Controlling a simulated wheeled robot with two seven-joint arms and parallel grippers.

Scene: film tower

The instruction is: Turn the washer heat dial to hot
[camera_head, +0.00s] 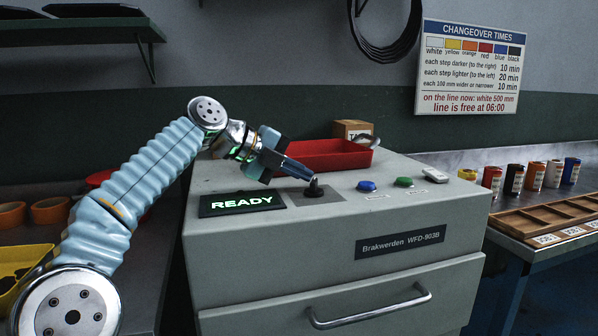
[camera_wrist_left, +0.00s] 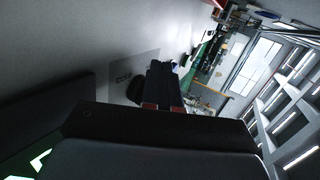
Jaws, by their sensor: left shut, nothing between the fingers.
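The grey machine (camera_head: 330,225) is labelled "Brakwerden WFD-903B". A black knob (camera_head: 314,191) stands on a darker grey plate on its top, and I take this knob for the dial. My left gripper (camera_head: 309,178) comes from the left with its fingers slanting down and shut, empty, the tips right at the knob. I cannot tell whether they touch it. In the left wrist view the dark fingers (camera_wrist_left: 165,82) lie beside the dark round knob (camera_wrist_left: 135,91); the lettering on the plate (camera_wrist_left: 122,77) is too small to read. My right gripper is not in view.
A lit "READY" display (camera_head: 242,202) is left of the knob. A blue button (camera_head: 366,186) and a green button (camera_head: 403,182) are to its right. A red tray (camera_head: 325,161) sits behind. A drawer handle (camera_head: 370,312) juts from the front.

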